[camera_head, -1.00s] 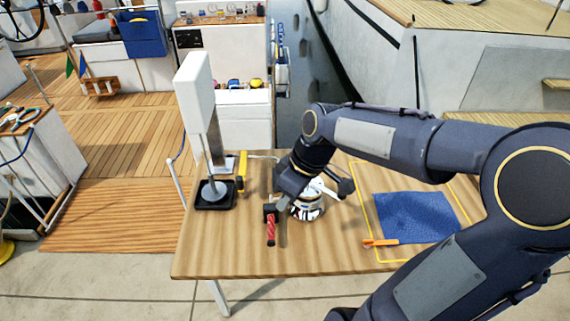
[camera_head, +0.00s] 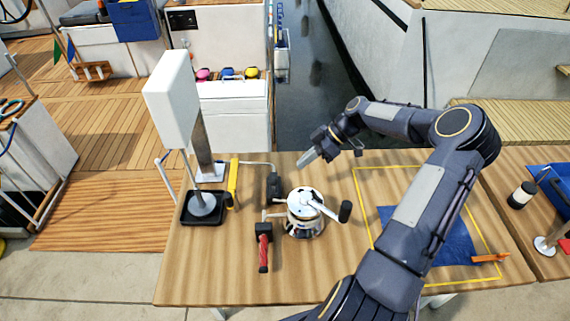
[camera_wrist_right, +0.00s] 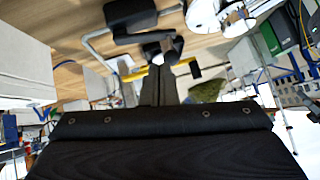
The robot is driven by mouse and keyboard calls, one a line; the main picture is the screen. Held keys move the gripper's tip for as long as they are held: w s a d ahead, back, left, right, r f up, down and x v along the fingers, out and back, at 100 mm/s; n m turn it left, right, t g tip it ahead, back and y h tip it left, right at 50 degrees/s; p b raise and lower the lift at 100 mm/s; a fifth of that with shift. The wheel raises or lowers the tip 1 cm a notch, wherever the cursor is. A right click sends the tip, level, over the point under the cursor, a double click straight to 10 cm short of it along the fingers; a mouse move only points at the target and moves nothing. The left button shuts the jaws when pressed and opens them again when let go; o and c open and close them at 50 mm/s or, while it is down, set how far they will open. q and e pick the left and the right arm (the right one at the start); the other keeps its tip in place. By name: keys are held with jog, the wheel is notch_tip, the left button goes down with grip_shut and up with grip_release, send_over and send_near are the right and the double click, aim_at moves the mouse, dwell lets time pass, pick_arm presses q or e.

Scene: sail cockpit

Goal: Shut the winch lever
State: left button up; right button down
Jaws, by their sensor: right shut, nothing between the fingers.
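The silver winch (camera_head: 305,222) stands on the wooden table. Its metal lever lies across the top and ends in a black grip (camera_head: 345,211) pointing right. A red-handled lever (camera_head: 264,250) with a black head is left of the winch and points to the front edge. A black block (camera_head: 273,188) sits behind it. My right gripper (camera_head: 306,160) is shut and empty, above the table's back edge behind the winch, apart from it. In the wrist view the gripper's fingers (camera_wrist_right: 157,68) are together, with a black block in the view above them. My left gripper is not in view.
A white panel on a post (camera_head: 173,98) stands in a black base at the table's left, beside a yellow upright piece (camera_head: 232,183). A blue cloth (camera_head: 455,245) lies in a yellow outline at right, with an orange item (camera_head: 489,258). The table's front strip is clear.

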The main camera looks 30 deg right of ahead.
aim_at(273, 179)
jog(key=b+x, duration=0.3)
jog(key=x, duration=0.7)
jog(key=b, duration=0.2)
jog(key=f+b, duration=0.1)
jog(key=b, duration=0.1)
jog(key=shift+s+a+f, duration=0.2)
jog(key=shift+s+f, duration=0.1)
jog(key=shift+s, duration=0.2)
jog(key=shift+r, duration=0.1)
jog(key=shift+a, duration=0.1)
